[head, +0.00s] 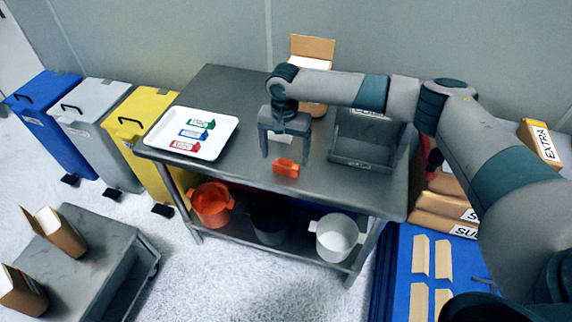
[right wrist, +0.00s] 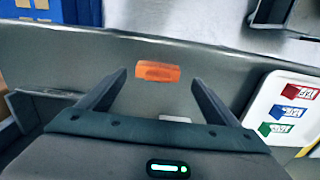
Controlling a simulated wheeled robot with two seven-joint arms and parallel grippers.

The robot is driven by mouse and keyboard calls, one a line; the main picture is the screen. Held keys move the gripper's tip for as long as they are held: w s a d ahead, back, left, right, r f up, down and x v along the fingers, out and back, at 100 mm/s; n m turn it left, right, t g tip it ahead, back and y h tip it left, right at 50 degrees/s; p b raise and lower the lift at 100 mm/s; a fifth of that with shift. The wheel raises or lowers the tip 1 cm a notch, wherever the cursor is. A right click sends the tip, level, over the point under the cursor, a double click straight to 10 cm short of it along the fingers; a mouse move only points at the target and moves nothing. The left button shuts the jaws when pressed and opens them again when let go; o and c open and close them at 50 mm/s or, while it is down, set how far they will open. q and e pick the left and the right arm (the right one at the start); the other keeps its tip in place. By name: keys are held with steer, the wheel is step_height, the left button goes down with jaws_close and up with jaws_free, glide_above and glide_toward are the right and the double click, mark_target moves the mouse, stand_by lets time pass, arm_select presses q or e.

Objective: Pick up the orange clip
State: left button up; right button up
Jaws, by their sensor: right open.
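The orange clip (head: 286,167) lies on the grey metal table (head: 240,100), near its front edge. My right gripper (head: 286,158) is open above the table, pointing down, with its fingers just behind and around the clip in the head view. In the right wrist view the clip (right wrist: 157,71) shows beyond the gap between the two spread fingertips (right wrist: 160,78), nothing held. I cannot tell the exact height between fingers and clip. My left gripper is not in view.
A white tray (head: 160,134) with red, blue and green labelled clips stands left on the table. A grey bin (head: 362,150) stands to the right, an open cardboard box (head: 311,46) behind. Orange, dark and white pots sit on the lower shelf.

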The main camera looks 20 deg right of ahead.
mark_target(286, 159)
steer(key=shift+f, duration=0.15)
steer(key=f+p, duration=0.2)
steer(key=f, duration=0.1)
steer(key=shift+s+d+f, duration=0.1)
steer(key=shift+d+f, duration=0.1)
steer(key=shift+f, duration=0.85)
steer(key=shift+c, duration=0.6)
steer(key=c, duration=1)
